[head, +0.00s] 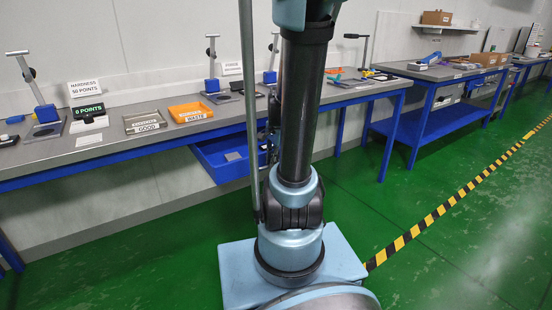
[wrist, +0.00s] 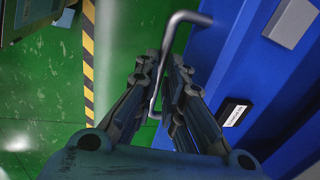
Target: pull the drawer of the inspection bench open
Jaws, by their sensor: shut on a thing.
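The blue drawer (head: 222,172) of the inspection bench (head: 112,150) stands out from under the bench top in the head view, its inside showing. My arm hides its right part. In the wrist view the drawer (wrist: 212,52) fills the right side, with its grey bar handle (wrist: 189,17) along its front. My gripper (wrist: 163,62) is shut on the handle, whose bar runs between the two fingers. In the head view the gripper is mostly hidden behind my arm.
A grey block (wrist: 293,22) and a black labelled piece (wrist: 234,112) lie in the drawer. On the bench stand an orange waste tray (head: 190,112) and a good tray (head: 145,122). Green floor is clear up to a yellow-black stripe (head: 440,210).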

